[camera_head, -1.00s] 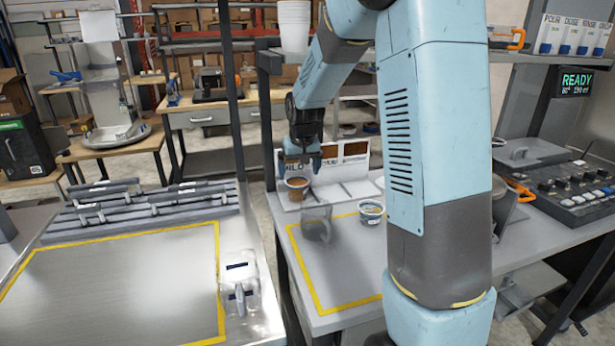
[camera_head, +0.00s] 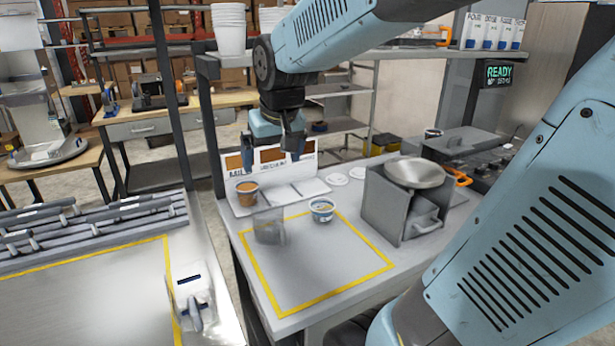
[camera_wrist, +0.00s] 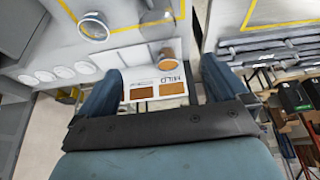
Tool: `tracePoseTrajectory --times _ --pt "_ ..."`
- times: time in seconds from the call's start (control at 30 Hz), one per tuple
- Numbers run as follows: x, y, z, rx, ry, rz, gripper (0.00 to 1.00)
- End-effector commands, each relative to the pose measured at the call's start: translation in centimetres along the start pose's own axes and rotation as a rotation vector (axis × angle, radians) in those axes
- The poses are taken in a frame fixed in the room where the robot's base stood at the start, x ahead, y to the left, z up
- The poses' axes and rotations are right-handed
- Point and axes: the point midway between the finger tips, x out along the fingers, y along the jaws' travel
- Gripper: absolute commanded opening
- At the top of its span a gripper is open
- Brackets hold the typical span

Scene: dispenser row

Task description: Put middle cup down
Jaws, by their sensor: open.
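A cup with brown contents (camera_head: 247,193) stands upright on the left end of the pad row, in front of the sign card (camera_head: 270,158). A clear, empty-looking cup (camera_head: 268,228) stands inside the yellow outline, nearer me. A white and blue tub (camera_head: 322,210) stands to its right. My gripper (camera_head: 272,150) is open and empty, above and behind the pads, apart from the cups. In the wrist view the brown cup (camera_wrist: 168,55) lies beyond the open fingers, with the clear cup (camera_wrist: 95,27) and tub (camera_wrist: 155,12) farther off.
Two white pads (camera_head: 296,190) right of the brown cup are bare. A grey box with a metal bowl (camera_head: 415,173) stands at the right. Stacked white cups (camera_head: 229,30) sit on the shelf above. The front of the yellow outline is clear.

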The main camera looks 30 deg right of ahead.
Motion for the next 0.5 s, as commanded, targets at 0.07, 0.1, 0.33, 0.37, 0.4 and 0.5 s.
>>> tracePoseTrajectory --times 0.07,0.1,0.33,0.37,0.4,0.5 --pt "-1.6 0.0 2.0 0.0 0.017 0.0 1.0" --pt "-2.2 0.0 3.0 0.0 0.024 0.0 1.0" --pt "-4.8 0.0 8.3 0.001 0.055 -0.002 1.0" --pt "-5.0 0.0 8.9 0.001 0.058 -0.002 1.0" --pt "-5.2 0.0 9.5 0.001 0.061 -0.003 1.0" --pt "-5.5 1.5 10.7 0.001 0.066 -0.003 1.0"
